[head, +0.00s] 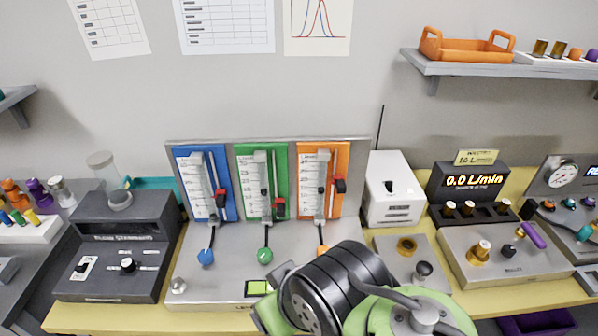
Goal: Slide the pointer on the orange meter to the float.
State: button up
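The orange meter (342,153) is the right one of three upright panels on a grey stand. It has a clear vertical tube (322,170) over a white scale. A small dark spot in the tube, which looks like the float (321,190), sits near mid-height. The red and black pointer (340,186) sits on a vertical rail right of the tube, at about the spot's height; whether they line up exactly is too small to tell. My black and green arm is in front of the stand, below this meter. My gripper's fingers do not show.
The blue meter (186,155) and green meter (244,155) stand to the left, with their own red pointers. A white box with a thin antenna (395,188) stands close right. A black display (468,181) reads 0.0 L/min.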

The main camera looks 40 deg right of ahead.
aim_at(338, 181)
jog(key=z, duration=1.35)
